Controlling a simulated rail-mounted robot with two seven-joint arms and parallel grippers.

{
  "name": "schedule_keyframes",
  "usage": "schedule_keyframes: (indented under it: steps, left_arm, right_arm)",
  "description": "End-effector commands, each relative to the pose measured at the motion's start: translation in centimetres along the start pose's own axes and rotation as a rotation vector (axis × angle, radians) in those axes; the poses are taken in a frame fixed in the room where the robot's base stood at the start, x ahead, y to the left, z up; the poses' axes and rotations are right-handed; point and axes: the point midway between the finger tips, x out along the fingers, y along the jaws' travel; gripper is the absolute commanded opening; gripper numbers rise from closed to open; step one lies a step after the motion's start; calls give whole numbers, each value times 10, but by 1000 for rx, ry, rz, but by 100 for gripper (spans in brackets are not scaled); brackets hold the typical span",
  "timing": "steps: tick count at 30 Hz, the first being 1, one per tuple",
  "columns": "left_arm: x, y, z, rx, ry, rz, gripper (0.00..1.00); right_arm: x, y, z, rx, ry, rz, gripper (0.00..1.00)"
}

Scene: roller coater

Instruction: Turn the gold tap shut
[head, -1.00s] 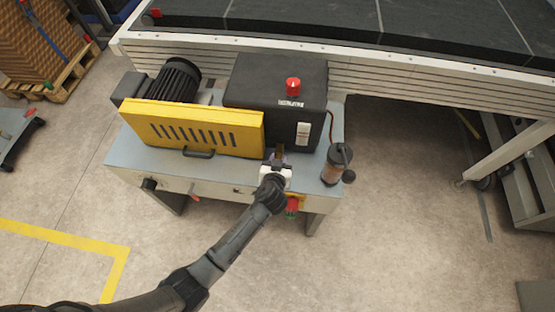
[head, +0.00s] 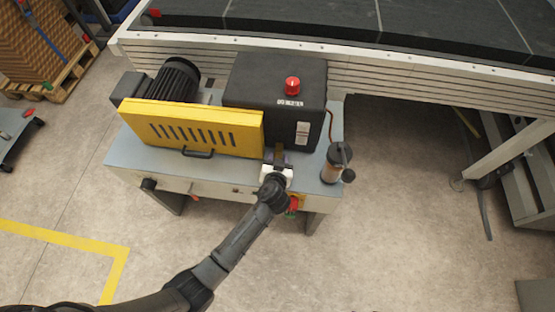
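The gold tap (head: 280,150) shows only as a small dull-gold patch at the front of the machine's grey top, below the black box. My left gripper (head: 277,161) reaches it from the front, its white hand just before the tap and its fingers beside or around it. The hand and fingers hide most of the tap, so I cannot tell its handle's angle or whether the fingers are closed on it. My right gripper is not in view.
A yellow slotted cover (head: 190,125) stands left of the tap and the black box (head: 270,85) with a red button (head: 292,85) behind it. A grinder-like canister (head: 334,165) stands to the right. A red switch (head: 294,203) sits on the front panel by my wrist.

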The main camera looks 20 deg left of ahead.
Motion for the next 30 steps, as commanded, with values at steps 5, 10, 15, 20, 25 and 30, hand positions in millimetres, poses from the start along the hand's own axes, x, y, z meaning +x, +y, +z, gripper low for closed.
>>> schedule_keyframes:
  steps: [5, 10, 15, 20, 25, 30]
  left_arm:
    - [-1, 0, 0, 0, -1, 0, 40]
    - [-16, 0, 0, -2, -2, 2, 40]
    - [-48, 0, 0, -3, -4, 1, 40]
    - [-80, 0, 0, -2, -3, 1, 40]
    - [-109, 0, 0, -1, -2, 1, 40]
    - [-128, 0, 0, -1, -2, 1, 40]
  right_arm:
    - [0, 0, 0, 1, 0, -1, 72]
    - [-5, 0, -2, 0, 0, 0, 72]
    - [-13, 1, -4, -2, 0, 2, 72]
    - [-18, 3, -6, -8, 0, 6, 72]
    - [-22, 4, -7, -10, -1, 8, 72]
    - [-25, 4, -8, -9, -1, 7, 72]
